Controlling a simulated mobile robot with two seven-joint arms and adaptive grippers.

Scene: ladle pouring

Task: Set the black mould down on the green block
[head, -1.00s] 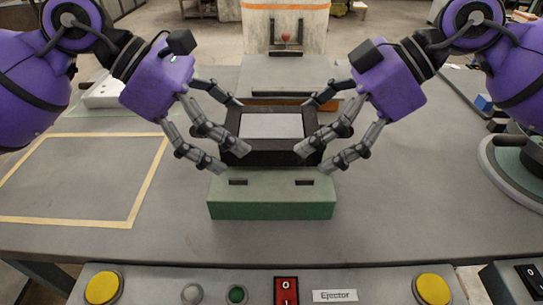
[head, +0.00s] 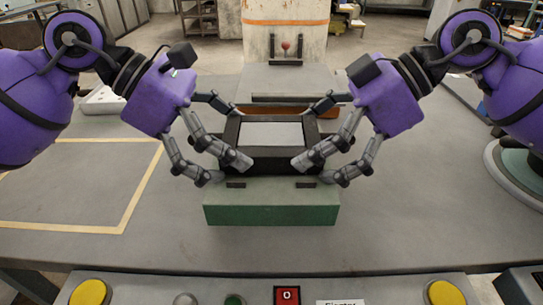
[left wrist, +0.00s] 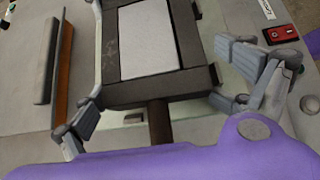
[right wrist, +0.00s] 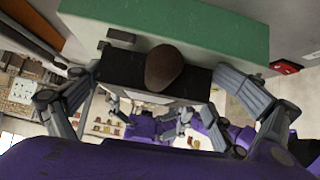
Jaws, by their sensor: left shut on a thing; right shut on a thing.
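The black mould (head: 232,135) is a dark frame with a pale grey flat panel in its top, and it looks level. It is directly over the rear part of the green block (head: 270,215); I cannot tell whether they touch. My left gripper (head: 230,132) is shut on the mould's left side, my right gripper (head: 315,133) on its right side. The left wrist view shows the mould's frame (left wrist: 188,38) and a brown peg (left wrist: 159,122) on its side. The right wrist view shows the mould (right wrist: 122,68) close to the block (right wrist: 215,32), with another brown peg (right wrist: 163,68).
A grey press-like fixture (head: 290,80) stands behind the mould. A tape-marked square (head: 75,185) on the table at left is empty. A round plate (head: 510,170) is at right. A control panel with yellow buttons (head: 90,292) and a red switch (head: 287,295) runs along the front.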

